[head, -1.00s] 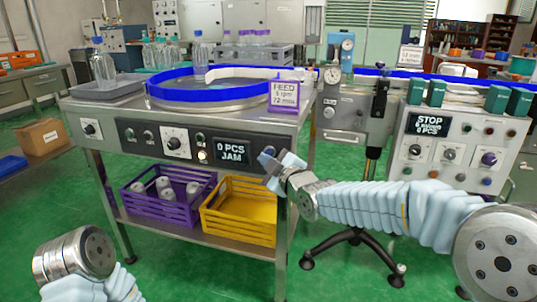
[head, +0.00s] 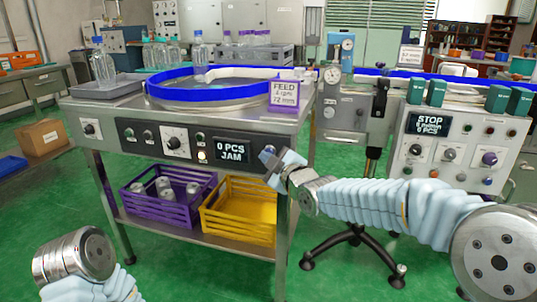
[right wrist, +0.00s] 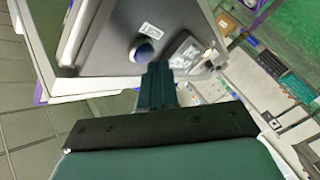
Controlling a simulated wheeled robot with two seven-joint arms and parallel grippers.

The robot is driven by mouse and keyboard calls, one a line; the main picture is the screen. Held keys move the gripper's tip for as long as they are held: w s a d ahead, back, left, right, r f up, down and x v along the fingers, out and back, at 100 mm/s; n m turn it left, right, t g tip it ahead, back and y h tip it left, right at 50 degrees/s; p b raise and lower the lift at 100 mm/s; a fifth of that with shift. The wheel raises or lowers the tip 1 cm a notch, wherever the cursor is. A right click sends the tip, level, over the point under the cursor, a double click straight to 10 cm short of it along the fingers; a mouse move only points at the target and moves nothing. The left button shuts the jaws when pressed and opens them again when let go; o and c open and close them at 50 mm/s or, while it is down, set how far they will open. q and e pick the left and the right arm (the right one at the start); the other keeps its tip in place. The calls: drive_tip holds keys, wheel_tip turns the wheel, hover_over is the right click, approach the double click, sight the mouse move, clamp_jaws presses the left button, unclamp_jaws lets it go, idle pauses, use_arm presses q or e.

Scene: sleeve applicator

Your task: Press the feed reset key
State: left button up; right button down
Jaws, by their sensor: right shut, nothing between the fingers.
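The feed table's dark front panel (head: 137,133) carries a display (head: 233,149) reading 0 PCS JAM. Left of the display is a small lit key (head: 202,155) below a darker one; its lettering is too small to read, so I cannot tell if it is the feed reset key. My right gripper (head: 266,156) is shut and empty, just right of the display, apart from the lit key. In the right wrist view its shut fingers (right wrist: 157,73) point at a dark panel with a round knob (right wrist: 142,51).
A blue-rimmed bowl (head: 213,94) and a FEED sign (head: 284,95) stand on the table. A purple crate (head: 165,206) and a yellow crate (head: 239,223) sit on the shelf below. A second control box (head: 455,150) with a STOP display stands right.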

drive_tip(key=shift+w+d, duration=0.1)
drive_tip(key=shift+w, duration=0.3)
idle(0.4)
idle(0.4)
drive_tip(key=shift+s+a+b, duration=0.25)
drive_tip(key=shift+s+b, duration=0.55)
drive_tip(key=shift+b, duration=0.1)
drive_tip(key=s, duration=0.1)
drive_tip(key=s+a+b, duration=0.1)
drive_tip(key=s, duration=0.2)
drive_tip(key=shift+s+a+b, duration=0.25)
drive_tip(key=shift+s+b, duration=0.1)
drive_tip(key=shift+b, duration=0.05)
